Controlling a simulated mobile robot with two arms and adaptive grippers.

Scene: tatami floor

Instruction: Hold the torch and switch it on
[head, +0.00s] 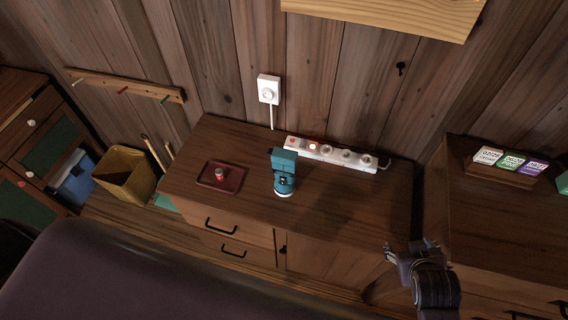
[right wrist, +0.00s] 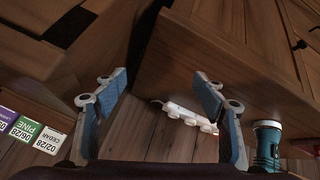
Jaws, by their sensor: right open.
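The torch (head: 284,173) is teal with a pale ring at its base. It stands upright on top of the wooden cabinet (head: 345,205), near its middle. It also shows at the right edge of the right wrist view (right wrist: 267,145), partly cut off by the lower edge. My right gripper (head: 411,247) is open and empty, in front of the cabinet's right end and well apart from the torch. In the right wrist view its two blue-padded fingers (right wrist: 166,100) are spread wide with nothing between them. My left gripper is not in view.
A white power strip (head: 331,153) lies behind the torch against the plank wall. A red tray (head: 236,187) with a small red-and-white object sits left of it. Labelled cards (head: 510,162) stand on the right cabinet. A yellow bin (head: 125,176) stands left.

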